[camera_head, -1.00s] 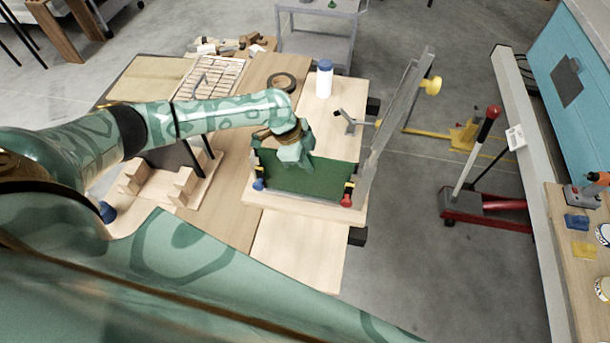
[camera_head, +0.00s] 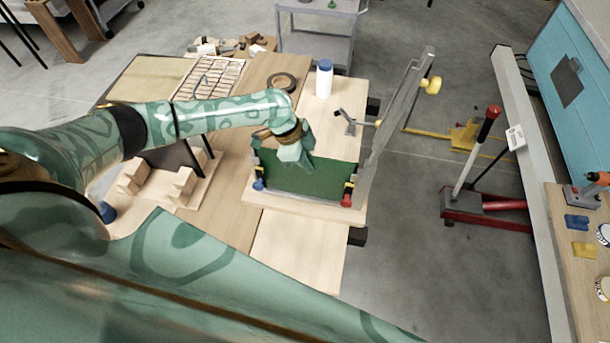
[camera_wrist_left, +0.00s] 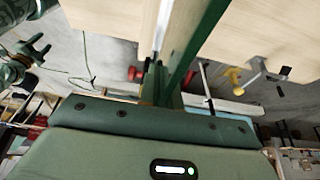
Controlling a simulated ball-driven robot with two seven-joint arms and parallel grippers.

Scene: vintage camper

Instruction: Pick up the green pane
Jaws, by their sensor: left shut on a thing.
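In the left wrist view the green pane (camera_wrist_left: 202,40) shows as a narrow strip, nearly edge-on, running into the jaws of my left gripper (camera_wrist_left: 165,88). The fingertips are partly hidden. My right gripper is not in view.
A tilted grey frame with yellow knobs (camera_head: 400,115) stands right of the pane. A white bottle with a blue cap (camera_head: 324,80) and a dark tape roll (camera_head: 283,83) stand behind. Wooden blocks (camera_head: 180,187) are at left. A red jack (camera_head: 480,200) stands on the floor.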

